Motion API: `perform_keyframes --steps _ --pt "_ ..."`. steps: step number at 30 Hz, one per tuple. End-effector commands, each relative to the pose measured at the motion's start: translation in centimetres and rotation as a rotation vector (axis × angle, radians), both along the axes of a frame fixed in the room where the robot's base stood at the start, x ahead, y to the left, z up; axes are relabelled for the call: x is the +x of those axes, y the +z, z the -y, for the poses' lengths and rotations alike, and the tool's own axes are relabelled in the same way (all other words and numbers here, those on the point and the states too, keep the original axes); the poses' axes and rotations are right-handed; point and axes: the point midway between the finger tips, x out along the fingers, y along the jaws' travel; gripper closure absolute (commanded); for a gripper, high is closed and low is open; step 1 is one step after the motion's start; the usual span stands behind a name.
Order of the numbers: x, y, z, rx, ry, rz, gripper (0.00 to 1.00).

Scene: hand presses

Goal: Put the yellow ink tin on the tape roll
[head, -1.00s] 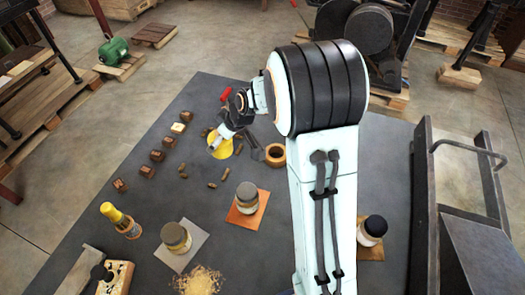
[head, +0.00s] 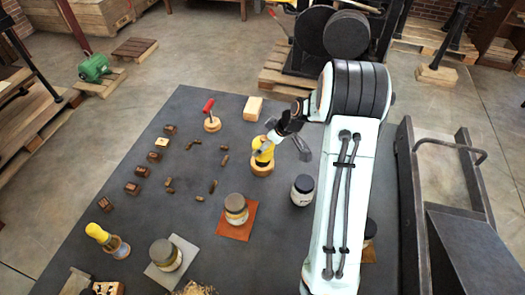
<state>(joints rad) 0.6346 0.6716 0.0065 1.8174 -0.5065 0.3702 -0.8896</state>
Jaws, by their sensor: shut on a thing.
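The yellow ink tin (head: 264,153) is in my gripper (head: 260,146), in the upper middle of the head view. The gripper is shut on it, and its fingers and wrist cover part of the tin. The tan tape roll (head: 262,169) lies on the dark table directly below the tin in the picture. The tin overlaps the roll's far side and hides its hole. I cannot tell whether the tin touches the roll or is held just above it.
A red-handled tool (head: 211,116) and a pale block (head: 253,108) stand behind. A dark-lidded jar (head: 302,190) is to the right, and another jar (head: 236,209) sits on an orange card in front. Several small wooden blocks lie left.

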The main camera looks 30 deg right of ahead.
Motion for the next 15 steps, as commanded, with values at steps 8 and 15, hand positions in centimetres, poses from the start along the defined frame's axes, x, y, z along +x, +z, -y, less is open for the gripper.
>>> perform_keyframes --steps 8,15 --pt "2.1 -2.7 0.7 0.000 0.001 0.000 0.81" --pt "2.1 -5.6 0.7 0.000 0.001 0.001 0.81"
